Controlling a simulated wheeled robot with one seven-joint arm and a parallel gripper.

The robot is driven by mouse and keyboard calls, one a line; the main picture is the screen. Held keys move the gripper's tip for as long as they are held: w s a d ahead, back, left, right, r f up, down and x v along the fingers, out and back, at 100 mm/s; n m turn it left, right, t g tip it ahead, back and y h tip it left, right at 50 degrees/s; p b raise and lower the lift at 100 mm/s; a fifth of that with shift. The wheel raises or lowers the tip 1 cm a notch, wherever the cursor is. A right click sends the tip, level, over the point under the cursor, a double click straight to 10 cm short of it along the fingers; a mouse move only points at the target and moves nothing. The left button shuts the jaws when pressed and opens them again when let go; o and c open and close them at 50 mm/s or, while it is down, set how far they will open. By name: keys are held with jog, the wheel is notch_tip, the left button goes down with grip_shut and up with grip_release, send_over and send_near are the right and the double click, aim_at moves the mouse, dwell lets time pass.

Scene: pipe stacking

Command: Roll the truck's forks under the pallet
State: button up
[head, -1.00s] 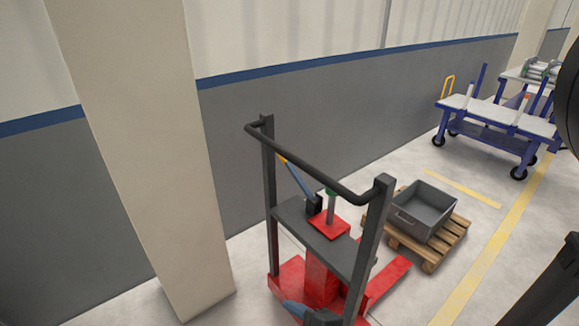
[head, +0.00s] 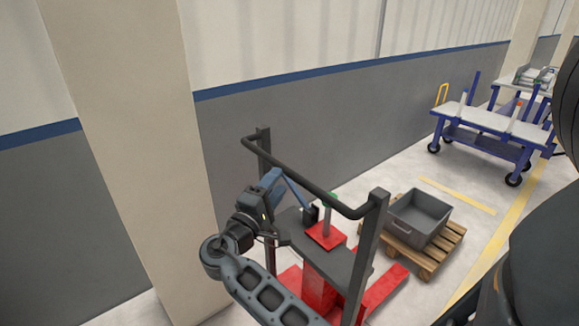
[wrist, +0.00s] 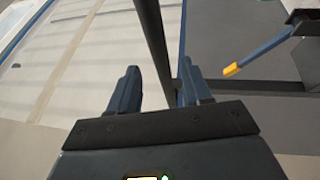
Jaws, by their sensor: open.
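The truck has red forks (head: 385,290), a dark upright frame and a black handle bar (head: 308,177). The fork in view points toward the wooden pallet (head: 447,252), its tip close to the near edge; I cannot tell whether any of it is under. My arm hides part of the truck's left side.
A grey bin (head: 420,213) sits on the pallet. A blue lever with a yellow tip (wrist: 231,70) is right of my gripper. A beige pillar (head: 125,160) stands left, a grey wall behind. A blue cart (head: 480,125) stands farther back; floor between is clear.

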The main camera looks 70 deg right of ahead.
jog(key=p+x, duration=0.1)
jog(key=x, duration=0.6)
jog(key=shift+d, duration=0.2)
jog(key=shift+c, duration=0.3)
jog(key=shift+f, duration=0.1)
grip_shut()
dwell(0.8)
